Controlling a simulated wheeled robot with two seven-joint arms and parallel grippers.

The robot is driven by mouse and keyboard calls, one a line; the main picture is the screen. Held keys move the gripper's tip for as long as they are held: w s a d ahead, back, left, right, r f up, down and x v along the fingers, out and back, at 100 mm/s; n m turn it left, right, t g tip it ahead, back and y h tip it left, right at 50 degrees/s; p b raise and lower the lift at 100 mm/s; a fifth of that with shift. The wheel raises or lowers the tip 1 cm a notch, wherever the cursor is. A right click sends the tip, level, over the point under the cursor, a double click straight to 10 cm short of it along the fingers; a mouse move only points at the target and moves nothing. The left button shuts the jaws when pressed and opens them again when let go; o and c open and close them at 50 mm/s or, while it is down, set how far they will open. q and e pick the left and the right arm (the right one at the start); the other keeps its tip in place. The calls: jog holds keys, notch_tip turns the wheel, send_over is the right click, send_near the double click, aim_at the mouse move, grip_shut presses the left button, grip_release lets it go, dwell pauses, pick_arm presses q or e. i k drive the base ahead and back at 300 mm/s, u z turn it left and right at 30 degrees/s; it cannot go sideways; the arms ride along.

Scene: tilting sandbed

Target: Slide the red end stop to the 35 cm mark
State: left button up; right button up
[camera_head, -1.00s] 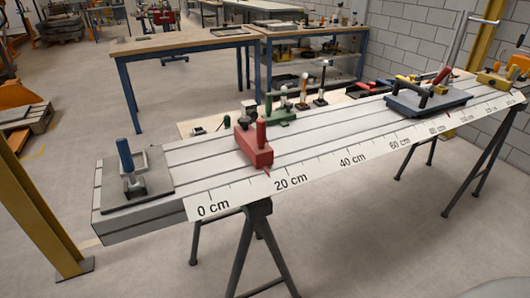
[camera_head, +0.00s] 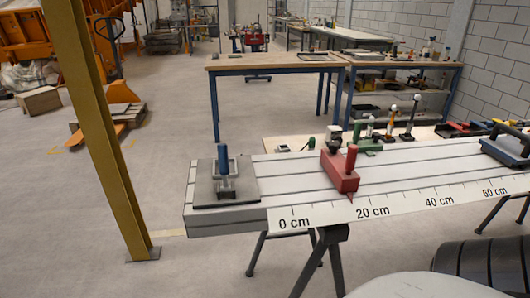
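The red end stop (camera_head: 340,172) sits across the grooved light bed (camera_head: 285,172), with an upright red handle on top. Its small red pointer at the front edge is just left of the "20 cm" label on the white scale (camera_head: 405,203). The labels 0, 20, 40 and 60 cm show, with the 0 cm end at the left. No label for 35 cm is readable; that stretch lies between the 20 and 40 labels. Neither of my grippers is in view.
A dark plate with a blue-handled clamp (camera_head: 223,160) stands at the bed's left end. A dark blue carriage (camera_head: 505,150) sits at the right. The bed between red stop and carriage is clear. A yellow post (camera_head: 100,130) stands left. A workbench (camera_head: 275,62) is behind.

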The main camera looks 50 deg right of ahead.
aim_at(341, 171)
jog(key=u, duration=0.75)
jog(key=k, duration=0.7)
jog(key=z, duration=1.55)
